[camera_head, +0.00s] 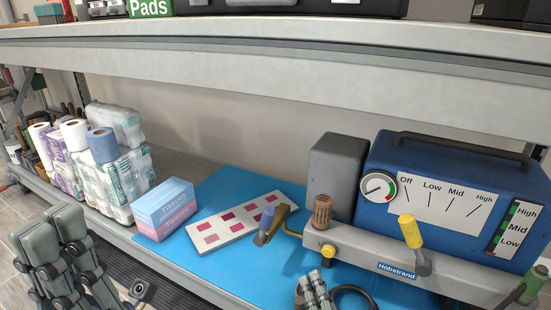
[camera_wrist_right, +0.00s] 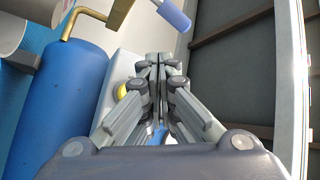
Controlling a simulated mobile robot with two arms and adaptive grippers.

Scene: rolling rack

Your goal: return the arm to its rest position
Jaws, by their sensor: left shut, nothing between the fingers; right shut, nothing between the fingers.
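My left gripper (camera_head: 48,226) is at the lower left of the head view, in front of the rack's lower shelf. It is shut, holds nothing, and its fingers point up. My right gripper (camera_head: 312,282) is at the bottom of the head view, over the blue mat (camera_head: 215,262) and just in front of the Hobstrand machine (camera_head: 350,251). In the right wrist view, its fingers (camera_wrist_right: 158,62) are shut with nothing between them. A yellow knob (camera_wrist_right: 122,91) shows just left of them. I cannot tell whether they touch the machine.
A yellow-handled lever (camera_head: 410,231) stands to the right. A tissue box (camera_head: 165,208), a card with coloured squares (camera_head: 238,222) and paper rolls (camera_head: 103,145) stand left. The upper shelf (camera_head: 270,45) spans above.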

